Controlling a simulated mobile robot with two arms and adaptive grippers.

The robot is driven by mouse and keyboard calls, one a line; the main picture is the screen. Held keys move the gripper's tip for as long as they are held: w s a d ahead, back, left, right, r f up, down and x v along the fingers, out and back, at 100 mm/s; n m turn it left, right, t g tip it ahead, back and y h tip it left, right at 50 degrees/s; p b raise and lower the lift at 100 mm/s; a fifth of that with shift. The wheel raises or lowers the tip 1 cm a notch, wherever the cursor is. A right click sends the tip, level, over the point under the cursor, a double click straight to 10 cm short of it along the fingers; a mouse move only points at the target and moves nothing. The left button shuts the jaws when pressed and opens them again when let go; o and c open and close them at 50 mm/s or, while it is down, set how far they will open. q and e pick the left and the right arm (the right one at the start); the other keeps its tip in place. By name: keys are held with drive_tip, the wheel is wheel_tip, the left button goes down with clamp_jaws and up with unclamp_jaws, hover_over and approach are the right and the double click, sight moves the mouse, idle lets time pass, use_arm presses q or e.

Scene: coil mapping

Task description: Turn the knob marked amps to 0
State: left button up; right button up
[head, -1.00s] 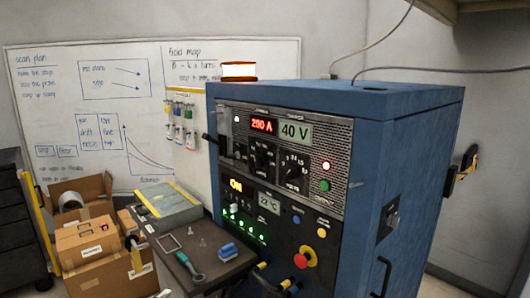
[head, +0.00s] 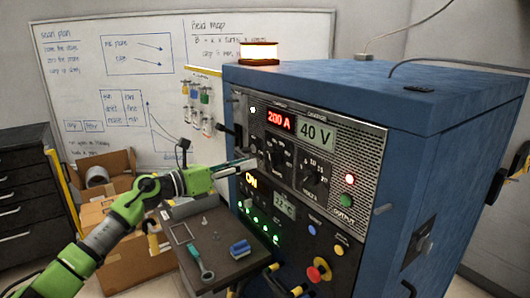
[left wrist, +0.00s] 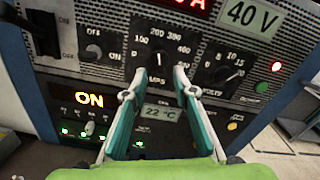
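The power cabinet's front panel holds the amps knob (head: 277,157), a dark knob below the red display (head: 279,120) reading 200 A. In the left wrist view the amps knob (left wrist: 164,62) sits under a scale of 100 to 400, its label partly covered by a finger. My left gripper (head: 250,164) reaches in from the left, close to the panel. In the left wrist view my left gripper (left wrist: 156,84) is open, its fingers below the knob with a gap between them. Contact with the knob cannot be told. My right gripper is out of view.
The volts knob (head: 314,179) is close on the right. A toggle lever (left wrist: 45,32) and a small on/off knob (left wrist: 92,54) are on the left. A red emergency button (head: 314,274) is low on the panel. A small table (head: 222,264) with tools stands below my arm.

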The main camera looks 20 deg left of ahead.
sight(270, 157)
use_arm(q)
drive_tip(key=p+x, duration=0.1)
drive_tip(key=x, duration=0.4)
drive_tip(key=shift+w+d, duration=0.15)
drive_tip(key=shift+w, duration=0.1)
drive_tip(key=shift+w+d+p, duration=0.35)
drive_tip(key=shift+w+d, duration=0.05)
drive_tip(key=shift+w, duration=0.1)
drive_tip(key=shift+w+d+f, duration=0.1)
drive_tip(key=shift+w+d, duration=0.05)
drive_tip(key=shift+w, duration=0.1)
clamp_jaws()
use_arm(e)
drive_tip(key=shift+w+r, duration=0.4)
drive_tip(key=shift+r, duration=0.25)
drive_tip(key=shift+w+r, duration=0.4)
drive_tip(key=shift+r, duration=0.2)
